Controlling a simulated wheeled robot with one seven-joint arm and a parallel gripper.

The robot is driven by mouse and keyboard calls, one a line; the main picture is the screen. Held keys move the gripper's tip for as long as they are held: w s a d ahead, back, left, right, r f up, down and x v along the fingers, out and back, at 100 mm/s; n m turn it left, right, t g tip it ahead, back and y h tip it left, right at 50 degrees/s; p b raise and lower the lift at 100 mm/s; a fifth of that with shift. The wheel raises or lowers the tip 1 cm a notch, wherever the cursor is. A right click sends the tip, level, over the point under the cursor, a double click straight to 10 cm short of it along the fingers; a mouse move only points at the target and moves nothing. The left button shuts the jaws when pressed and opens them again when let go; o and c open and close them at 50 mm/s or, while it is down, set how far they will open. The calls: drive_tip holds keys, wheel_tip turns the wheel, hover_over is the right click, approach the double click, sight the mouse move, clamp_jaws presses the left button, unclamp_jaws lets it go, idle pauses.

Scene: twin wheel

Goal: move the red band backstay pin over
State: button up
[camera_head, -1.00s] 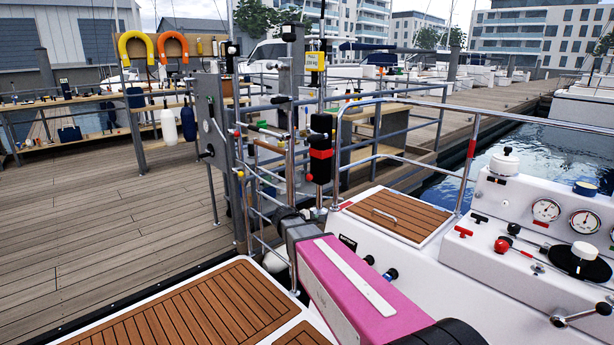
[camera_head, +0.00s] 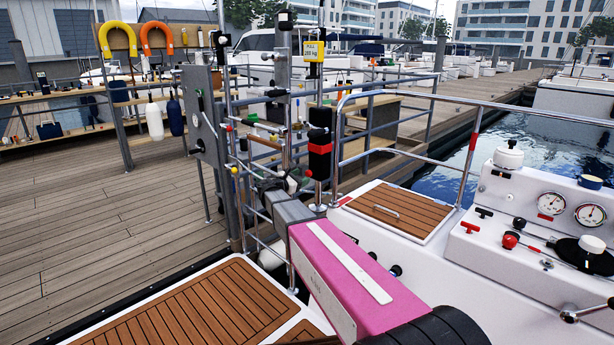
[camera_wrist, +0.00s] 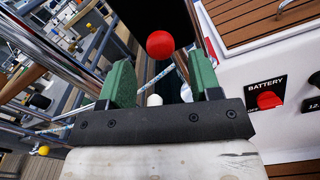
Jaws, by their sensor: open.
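A black upright cylinder with a red band (camera_head: 320,149) stands by the rail in the head view. I cannot tell whether this is the backstay pin. My gripper (camera_wrist: 160,68) has two green fingers, spread apart with nothing clamped between them. A red ball (camera_wrist: 160,44) shows in the gap near the fingertips, and a small white knob (camera_wrist: 154,100) shows lower between the fingers. I cannot tell how far off they are. In the head view my gripper is low by the rail, left of the black cylinder, and its fingers are hard to make out.
Metal rails and posts (camera_head: 225,150) crowd around my gripper. A white console (camera_head: 520,215) with gauges and levers stands at the right. A teak hatch (camera_head: 398,210) lies right of the rail. A red battery switch (camera_wrist: 269,100) is right of the fingers. Open dock planks (camera_head: 90,220) lie left.

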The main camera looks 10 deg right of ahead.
drive_tip(key=shift+x, duration=2.05)
clamp_jaws()
drive_tip(key=shift+v, duration=1.1)
unclamp_jaws()
approach(306, 175)
drive_tip(key=v, duration=0.2)
drive_tip(key=shift+s+a+r, duration=0.15)
drive_tip(key=shift+s+a, duration=0.1)
drive_tip(key=shift+s, duration=0.1)
